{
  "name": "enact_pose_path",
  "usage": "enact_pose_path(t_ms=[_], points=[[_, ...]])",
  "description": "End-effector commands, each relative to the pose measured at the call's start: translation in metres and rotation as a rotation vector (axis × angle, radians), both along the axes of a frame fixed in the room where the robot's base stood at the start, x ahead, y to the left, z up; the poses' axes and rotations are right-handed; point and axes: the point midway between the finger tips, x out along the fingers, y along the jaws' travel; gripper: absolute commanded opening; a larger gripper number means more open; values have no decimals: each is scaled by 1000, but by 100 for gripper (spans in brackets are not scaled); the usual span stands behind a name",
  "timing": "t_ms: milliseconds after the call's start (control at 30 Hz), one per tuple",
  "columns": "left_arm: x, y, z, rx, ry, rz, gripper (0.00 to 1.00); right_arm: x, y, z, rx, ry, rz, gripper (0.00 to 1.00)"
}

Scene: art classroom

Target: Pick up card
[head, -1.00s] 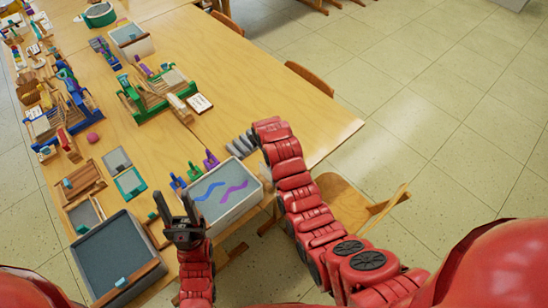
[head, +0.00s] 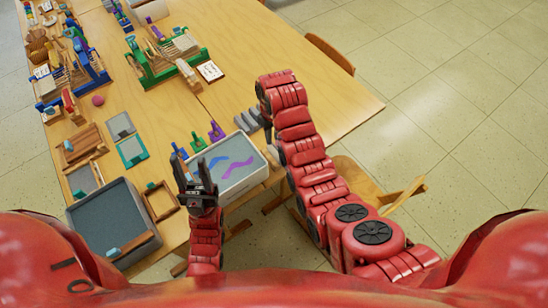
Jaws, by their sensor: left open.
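A white card (head: 210,71) with dark marks lies flat on the wooden table, just right of the green loom. A smaller pale card (head: 41,71) lies by the blue loom at the far left. My left gripper (head: 192,167) is open and empty, fingers pointing up the picture, beside the left end of the tray with blue and purple wavy strokes. It is well below the white card in the picture, not touching it. My right arm (head: 297,130) reaches over the table's right edge. Its gripper is mostly hidden by the arm, so its jaws cannot be made out.
The painted tray (head: 262,167) stands at the table's near edge, with small green and purple tools behind it. A dark grey bin (head: 84,229) stands at lower left. The green loom (head: 150,82) borders the card's left. Bare table (head: 290,55) lies right of the card. A chair (head: 365,185) stands at right.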

Motion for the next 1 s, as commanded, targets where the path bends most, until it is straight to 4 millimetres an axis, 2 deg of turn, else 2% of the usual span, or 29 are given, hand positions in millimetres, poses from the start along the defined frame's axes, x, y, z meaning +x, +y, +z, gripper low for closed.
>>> enact_pose_path(t_ms=[33, 100, 333, 600, 733, 1000], points=[[0, 0, -4, 0, -2, 0, 48, -3, -1, -16, -3, 9, 0, 24], [0, 0, 9, 0, -2, 0, 48, -2, 0, -18, -2, 7, 0, 24], [0, 0, 16, 0, -2, 0, 48, -1, -1, -35, -1, 4, 0, 24], [0, 0, 38, 0, -2, 0, 48, -4, -4, -59, -4, 8, 0, 24], [0, 0, 39, 0, -2, 0, 48, -3, -4, -73, -3, 8, 1, 24], [0, 0, 41, 0, -2, 0, 48, -2, -3, -84, -1, 1, 0, 24]])
